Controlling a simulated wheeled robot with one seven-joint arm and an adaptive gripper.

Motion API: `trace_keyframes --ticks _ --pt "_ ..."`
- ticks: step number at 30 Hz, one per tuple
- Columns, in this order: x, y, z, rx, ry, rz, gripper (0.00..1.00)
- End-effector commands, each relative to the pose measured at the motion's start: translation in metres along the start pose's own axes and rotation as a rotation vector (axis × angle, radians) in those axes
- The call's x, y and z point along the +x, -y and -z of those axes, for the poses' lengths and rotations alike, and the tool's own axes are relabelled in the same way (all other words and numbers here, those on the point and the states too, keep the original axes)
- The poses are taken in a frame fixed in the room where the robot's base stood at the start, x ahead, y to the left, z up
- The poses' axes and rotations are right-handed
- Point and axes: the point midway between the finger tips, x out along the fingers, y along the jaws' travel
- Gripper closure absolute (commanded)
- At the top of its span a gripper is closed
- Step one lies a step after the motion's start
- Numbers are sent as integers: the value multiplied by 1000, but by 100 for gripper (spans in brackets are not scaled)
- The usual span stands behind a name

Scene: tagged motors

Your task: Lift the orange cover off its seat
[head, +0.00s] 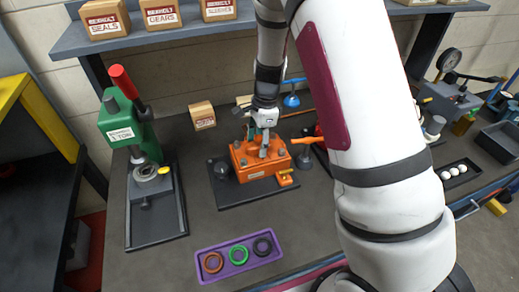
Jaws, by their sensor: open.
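The orange cover (245,160) is a blocky orange piece with bolts. It sits on a dark base plate (232,196) near the middle of the bench. My gripper (262,135) points down directly above the cover, around or very close to an upright part on its top. The fingers are small in this view, and I cannot tell whether they touch it. My gripper is open. The seat under the cover is hidden.
A green press (122,125) with a red handle stands at the left. A purple tray (225,271) with three rings lies in front. A small box (202,115) stands behind. A shelf (160,35) with boxes runs above. Bare bench shows left of the purple tray.

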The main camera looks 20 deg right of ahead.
Motion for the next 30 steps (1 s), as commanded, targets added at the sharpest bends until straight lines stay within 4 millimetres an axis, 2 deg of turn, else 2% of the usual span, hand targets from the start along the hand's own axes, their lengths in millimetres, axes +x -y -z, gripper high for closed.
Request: trace_keyframes --ticks 5,9,12,24,30 --pt "0 0 0 0 0 0 49" --pt "0 0 0 0 0 0 80" --pt "0 0 0 0 0 0 100" --pt "-2 1 -1 -1 1 3 100" --pt "-13 2 -2 -1 2 5 100"
